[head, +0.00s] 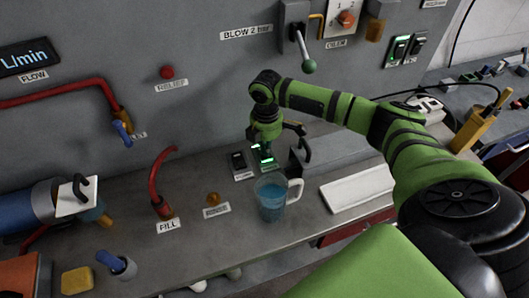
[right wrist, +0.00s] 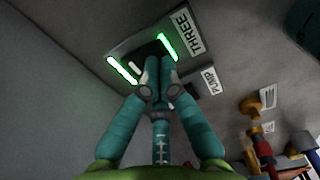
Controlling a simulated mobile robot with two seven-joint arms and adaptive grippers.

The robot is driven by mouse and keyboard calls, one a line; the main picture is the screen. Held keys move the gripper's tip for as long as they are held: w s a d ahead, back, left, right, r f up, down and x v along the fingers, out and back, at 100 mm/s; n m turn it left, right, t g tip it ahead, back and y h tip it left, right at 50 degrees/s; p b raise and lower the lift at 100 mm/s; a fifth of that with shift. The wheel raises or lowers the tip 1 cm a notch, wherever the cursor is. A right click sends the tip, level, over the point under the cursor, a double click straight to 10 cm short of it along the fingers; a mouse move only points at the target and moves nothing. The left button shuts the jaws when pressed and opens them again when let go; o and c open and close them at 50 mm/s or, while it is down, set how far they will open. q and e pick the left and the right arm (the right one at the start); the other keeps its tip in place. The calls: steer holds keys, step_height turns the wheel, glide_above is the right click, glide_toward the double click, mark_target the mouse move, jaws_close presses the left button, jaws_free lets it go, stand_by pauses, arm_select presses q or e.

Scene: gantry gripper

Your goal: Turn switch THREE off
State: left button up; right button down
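The switch THREE (right wrist: 122,70) is a dark plate with two lit green strips, seen in the right wrist view beside its THREE label (right wrist: 181,32). In the head view it is the lit green switch (head: 267,162) on the worktop, partly hidden by my gripper. My right gripper (head: 265,147) points down at it, its fingers together and empty. In the wrist view the fingertips (right wrist: 154,66) are over the middle of the switch, covering its rocker; I cannot tell whether they touch it. My left gripper is not in view.
A dark switch (head: 238,161) stands just left of THREE. A glass mug of blue liquid (head: 271,200) stands close in front. A white tray (head: 357,188) lies to the right. Two more switches (head: 398,48) are on the wall. A red spout (head: 155,185) and amber button (head: 213,198) are left.

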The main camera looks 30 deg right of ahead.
steer(key=shift+f, duration=0.75)
step_height(320, 180, up, 7)
steer(key=p, duration=0.7)
steer(key=shift+r+p, duration=0.1)
steer(key=shift+p, duration=0.25)
stand_by(0.4)
